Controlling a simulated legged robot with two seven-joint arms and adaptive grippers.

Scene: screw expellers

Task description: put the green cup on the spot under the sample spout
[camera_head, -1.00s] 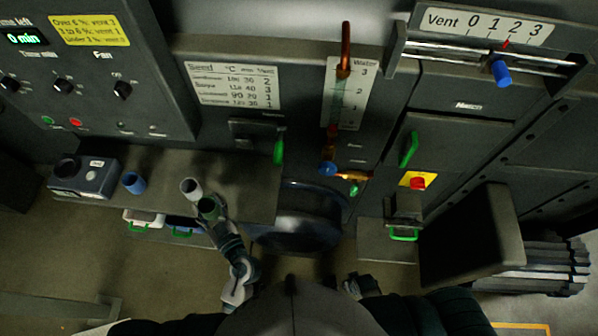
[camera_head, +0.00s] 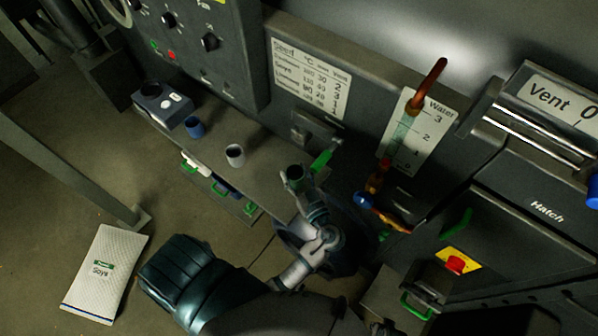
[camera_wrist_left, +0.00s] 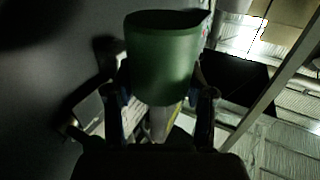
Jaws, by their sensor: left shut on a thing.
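The green cup (camera_head: 295,178) is held in my left gripper (camera_head: 298,187), near the right end of the shelf. In the left wrist view the green cup (camera_wrist_left: 163,58) fills the upper middle, between the two fingers of the gripper (camera_wrist_left: 163,95). Its mouth is toward the top of that picture. A small wall fitting (camera_head: 303,134) with a green lever (camera_head: 322,160) is just above and right of the cup; I cannot make out the spout itself or the spot under it. A small part of what may be my right gripper shows at the bottom edge; its fingers cannot be made out.
On the shelf (camera_head: 262,178) stand a white cup (camera_head: 235,155), a blue cup (camera_head: 194,127) and a grey device (camera_head: 162,103). The water gauge (camera_head: 402,135) with its blue-knobbed valve (camera_head: 362,200) is right of my left gripper. A white sack (camera_head: 103,273) lies on the floor.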

